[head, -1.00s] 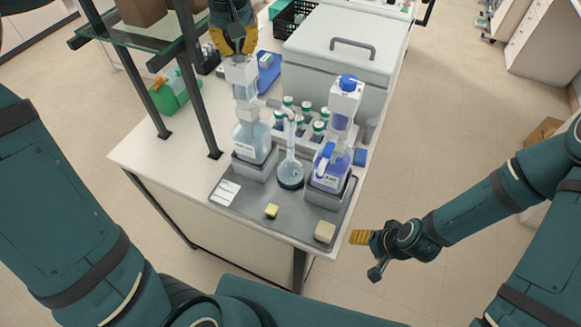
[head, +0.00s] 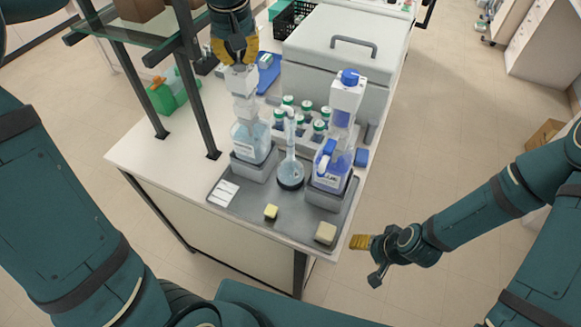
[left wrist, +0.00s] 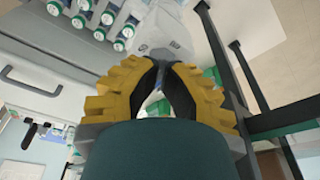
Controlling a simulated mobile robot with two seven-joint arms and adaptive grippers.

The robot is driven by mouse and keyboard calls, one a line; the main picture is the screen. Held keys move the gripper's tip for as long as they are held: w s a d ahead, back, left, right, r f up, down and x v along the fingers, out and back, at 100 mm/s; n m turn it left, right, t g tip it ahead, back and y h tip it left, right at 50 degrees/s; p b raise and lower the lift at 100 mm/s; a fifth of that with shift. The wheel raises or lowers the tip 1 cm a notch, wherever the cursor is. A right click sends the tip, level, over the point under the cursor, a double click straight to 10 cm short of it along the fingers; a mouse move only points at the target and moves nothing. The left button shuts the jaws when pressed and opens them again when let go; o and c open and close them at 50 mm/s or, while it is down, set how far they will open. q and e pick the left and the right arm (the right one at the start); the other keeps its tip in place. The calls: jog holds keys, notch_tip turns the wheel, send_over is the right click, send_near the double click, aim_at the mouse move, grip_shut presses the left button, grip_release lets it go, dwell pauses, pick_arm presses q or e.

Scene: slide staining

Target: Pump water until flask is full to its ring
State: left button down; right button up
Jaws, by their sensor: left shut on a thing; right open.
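The water bottle (head: 247,145) is clear with a white pump and stands in the left grey holder on the tray. Its white pump head (head: 241,80) is gripped from above by my left gripper (head: 236,52), shut on it. The left wrist view shows the yellow fingers (left wrist: 160,85) closed together at the white pump part (left wrist: 160,30). The glass flask (head: 291,173) stands upright on a dark round base between the two bottles. Its bulb looks pale blue; its neck ring and liquid level are too small to read. My right gripper (head: 360,242) is open, empty and off the table's right front.
A blue-labelled bottle with a dispenser (head: 333,165) stands in the right holder. The grey tray (head: 245,207) also carries two yellowish blocks and a white card. Several green-capped bottles (head: 305,112) stand behind. A dark shelf post (head: 195,80) rises left of my left gripper.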

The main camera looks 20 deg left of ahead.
pick_arm(q)
jog(key=shift+f, duration=0.45)
pick_arm(e)
jog(key=shift+f, duration=0.25)
pick_arm(q)
jog(key=shift+f, duration=0.1)
pick_arm(e)
jog(key=shift+f, duration=0.1)
dwell(0.4)
pick_arm(q)
jog(key=shift+s, duration=0.1)
jog(key=shift+r+p, duration=0.4)
jog(key=shift+r, duration=0.25)
jog(key=shift+r+p, duration=2.5)
jog(key=shift+r, duration=0.6)
pick_arm(e)
notch_tip(320, 180, up, 6)
pick_arm(q)
jog(key=shift+f, duration=0.25)
